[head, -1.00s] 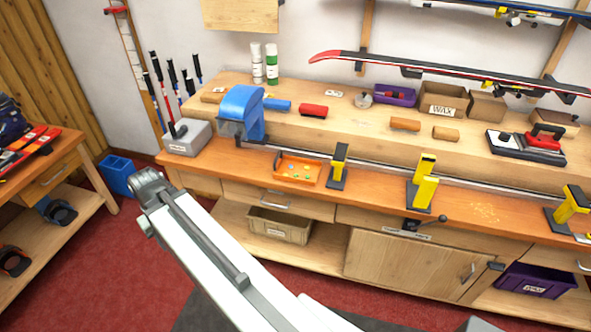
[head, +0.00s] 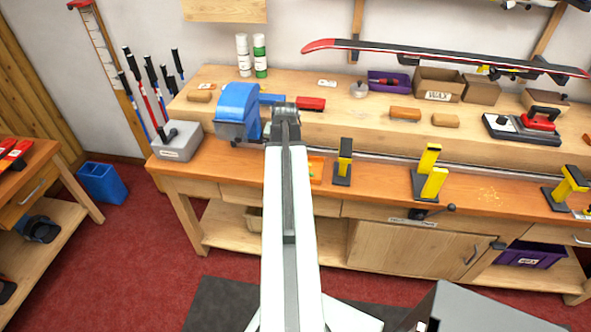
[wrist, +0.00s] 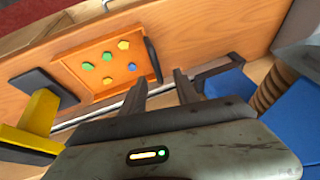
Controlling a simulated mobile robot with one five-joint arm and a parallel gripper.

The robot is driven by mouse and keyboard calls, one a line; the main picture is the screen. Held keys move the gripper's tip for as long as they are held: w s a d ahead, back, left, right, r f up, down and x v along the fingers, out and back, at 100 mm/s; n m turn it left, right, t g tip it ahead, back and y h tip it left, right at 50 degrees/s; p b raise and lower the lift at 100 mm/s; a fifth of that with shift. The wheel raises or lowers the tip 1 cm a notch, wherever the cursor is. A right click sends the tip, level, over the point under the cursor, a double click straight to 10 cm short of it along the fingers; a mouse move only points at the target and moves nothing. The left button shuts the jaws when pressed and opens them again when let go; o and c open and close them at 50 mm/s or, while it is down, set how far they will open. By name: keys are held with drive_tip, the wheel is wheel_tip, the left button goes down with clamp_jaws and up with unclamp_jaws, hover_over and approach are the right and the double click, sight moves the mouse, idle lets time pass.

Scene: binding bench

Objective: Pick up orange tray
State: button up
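The orange tray (wrist: 119,66) lies on the bench top in the wrist view, with several small green, yellow and blue pieces in it. A dark handle (wrist: 153,60) stands at its right end. In the head view my arm hides most of the tray, and only its right end (head: 316,169) shows. My gripper (wrist: 163,90) is open, with its two dark fingers apart and nothing between them. In the wrist picture the fingertips lie just below and right of the tray's handle end. My gripper itself is hidden in the head view.
A blue vise (head: 238,113) stands left of the tray. A yellow and black ski support (head: 344,165) stands close on its right, also in the wrist view (wrist: 40,112). A metal rail (wrist: 66,124) runs behind the tray. A red brush (head: 311,103) lies on the raised shelf.

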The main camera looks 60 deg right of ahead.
drive_tip(key=b+x, duration=0.1)
drive_tip(key=x, duration=0.1)
drive_tip(key=b+x, duration=0.4)
drive_tip(key=x, duration=0.1)
drive_tip(key=shift+s, duration=0.3)
drive_tip(key=shift+r, duration=0.2)
clamp_jaws()
